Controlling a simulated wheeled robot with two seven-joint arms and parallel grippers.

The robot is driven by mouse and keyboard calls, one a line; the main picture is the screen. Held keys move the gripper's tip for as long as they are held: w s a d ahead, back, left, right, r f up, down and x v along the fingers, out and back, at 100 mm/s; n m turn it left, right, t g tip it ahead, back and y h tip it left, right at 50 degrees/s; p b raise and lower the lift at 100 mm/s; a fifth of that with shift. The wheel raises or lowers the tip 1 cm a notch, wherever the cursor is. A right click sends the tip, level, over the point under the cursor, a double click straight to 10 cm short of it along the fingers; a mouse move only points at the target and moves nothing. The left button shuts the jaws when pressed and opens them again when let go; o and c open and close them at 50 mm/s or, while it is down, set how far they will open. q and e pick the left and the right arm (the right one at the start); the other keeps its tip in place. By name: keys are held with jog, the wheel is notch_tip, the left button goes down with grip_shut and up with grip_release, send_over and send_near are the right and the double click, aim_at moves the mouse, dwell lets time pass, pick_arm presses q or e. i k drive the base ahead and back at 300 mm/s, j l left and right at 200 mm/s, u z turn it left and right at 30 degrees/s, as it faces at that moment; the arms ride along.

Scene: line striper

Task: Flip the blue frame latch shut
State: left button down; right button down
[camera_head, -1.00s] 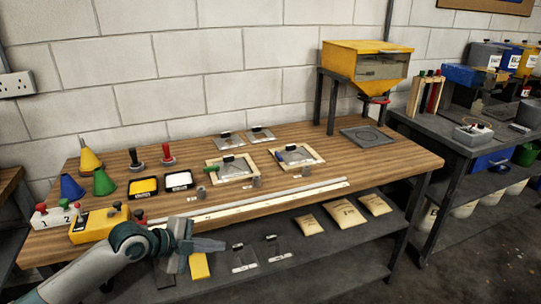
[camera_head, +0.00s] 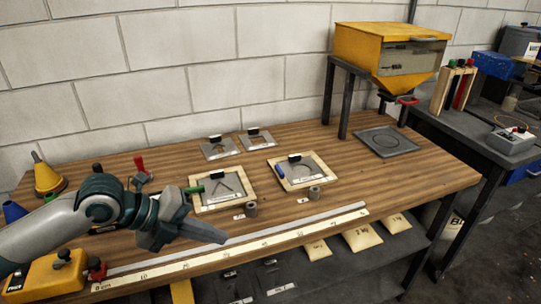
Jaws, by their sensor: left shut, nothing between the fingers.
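The frame with the blue latch (camera_head: 281,170) is the right one of two wooden frames (camera_head: 331,174) on the bench, holding a grey stencil plate with a black block at its back edge. The small blue latch sits at the frame's left side; I cannot tell its exact angle. The left frame (camera_head: 249,197) has a green latch (camera_head: 196,190). My left gripper (camera_head: 219,235) is shut and empty, in front and left of the blue latch, apart from it in the picture. My left arm hides part of the bench. My right gripper is not in view.
Two small grey weights (camera_head: 315,193) stand before the frames. A long ruler (camera_head: 240,249) runs along the bench front. Two grey plates (camera_head: 256,139) lie behind. A yellow hopper (camera_head: 385,50) stands at right. Cones and a yellow box (camera_head: 45,278) are at left.

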aim_at(282, 174)
jog(key=i, duration=0.95)
